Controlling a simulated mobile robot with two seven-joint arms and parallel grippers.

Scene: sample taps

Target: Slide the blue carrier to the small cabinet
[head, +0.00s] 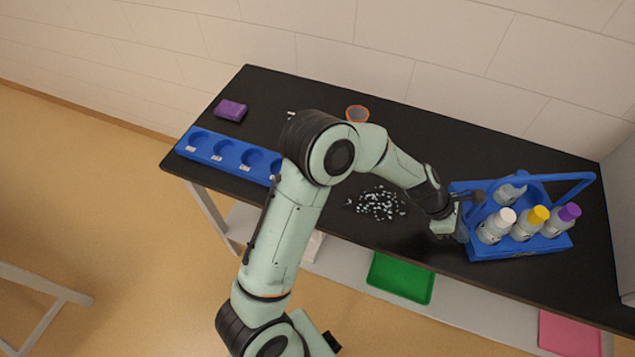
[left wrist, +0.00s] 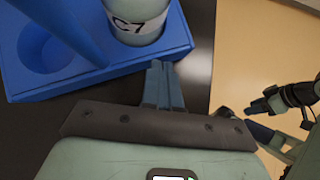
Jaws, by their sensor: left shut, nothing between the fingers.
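The blue carrier (head: 520,250) stands upright at the right part of the black table, with a raised handle. It holds bottles with white, yellow and purple caps and another bottle behind them. My left gripper (head: 462,224) is beside the carrier's left end. In the left wrist view its closed fingers (left wrist: 164,84) point at the side of the carrier (left wrist: 182,40), at or almost at contact; I cannot tell which. A bottle marked C7 (left wrist: 138,22) shows above the fingertips. My right gripper (left wrist: 265,118) shows partly at the right; its jaw state is unclear. I cannot clearly identify the small cabinet.
A pale upright panel (head: 621,200) borders the table's right end. Small pale pieces (head: 376,203) lie scattered left of the gripper. A blue rack (head: 225,152), a purple block (head: 230,110) and an orange-rimmed cup (head: 357,113) are farther left. Green (head: 400,278) and pink trays (head: 568,335) lie below.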

